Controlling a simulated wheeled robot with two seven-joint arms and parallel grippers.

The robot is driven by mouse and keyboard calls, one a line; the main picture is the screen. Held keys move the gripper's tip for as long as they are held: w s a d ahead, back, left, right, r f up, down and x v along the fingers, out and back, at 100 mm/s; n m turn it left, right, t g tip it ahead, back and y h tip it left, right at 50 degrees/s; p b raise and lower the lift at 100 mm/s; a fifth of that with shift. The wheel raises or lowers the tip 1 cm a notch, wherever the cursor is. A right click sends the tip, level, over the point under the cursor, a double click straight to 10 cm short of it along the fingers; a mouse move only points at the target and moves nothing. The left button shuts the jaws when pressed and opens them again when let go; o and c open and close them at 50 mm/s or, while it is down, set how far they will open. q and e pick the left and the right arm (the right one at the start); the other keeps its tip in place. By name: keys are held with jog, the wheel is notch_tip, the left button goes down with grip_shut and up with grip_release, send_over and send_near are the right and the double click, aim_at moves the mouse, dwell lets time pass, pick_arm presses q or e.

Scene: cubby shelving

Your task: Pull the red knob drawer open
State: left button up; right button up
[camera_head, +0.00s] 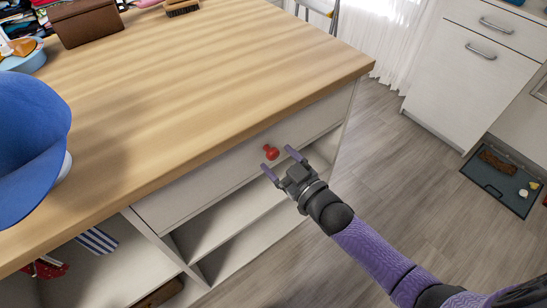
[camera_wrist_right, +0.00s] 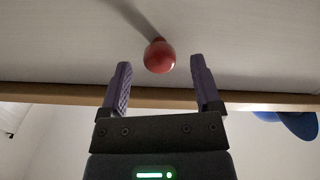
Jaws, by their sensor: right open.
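The red knob (camera_head: 270,152) sticks out from the white drawer front (camera_head: 215,178) under the wooden top. The drawer looks shut, flush with the unit. My right gripper (camera_head: 279,159) is open in front of the knob, with one finger on each side of its line. In the right wrist view the knob (camera_wrist_right: 159,56) lies just beyond and between the two purple fingertips (camera_wrist_right: 160,68), touching neither as far as I can see. My left gripper is not in view.
The wooden counter (camera_head: 220,75) carries a blue cap (camera_head: 30,140), a brown box (camera_head: 84,22) and a brush (camera_head: 181,7). Open cubbies (camera_head: 225,222) lie below the drawer. Grey floor (camera_head: 400,170) is free to the right, before white cabinets (camera_head: 470,70) and a dark tray (camera_head: 500,178).

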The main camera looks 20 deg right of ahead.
jog(key=shift+x, duration=1.15)
grip_shut()
dwell(0.5)
